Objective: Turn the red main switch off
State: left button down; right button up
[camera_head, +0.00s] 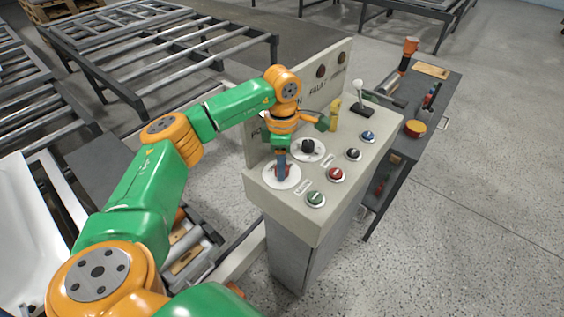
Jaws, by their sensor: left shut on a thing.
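The red main switch (286,170) sits on a round white plate at the near left of the beige control panel (258,190). Only a little red shows, because my left gripper (281,169) covers most of it. The left gripper points down from above and is shut on the switch knob. I cannot tell the knob's exact angle. My right gripper is not in view.
The panel also bears a black rotary knob (308,146), a red button (336,174), a green button (316,199), a blue button (368,136) and a white-topped lever (359,92). A dark tool bench (440,95) stands to the right. Roller conveyors (140,45) lie behind left.

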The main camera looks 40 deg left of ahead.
pick_arm(q)
jog(key=n, duration=0.5)
jog(key=shift+n, duration=0.3)
jog(key=n+p, duration=0.1)
jog(key=n, duration=0.4)
jog(key=shift+n, duration=0.3)
jog(key=shift+c, duration=2.1)
grip_release()
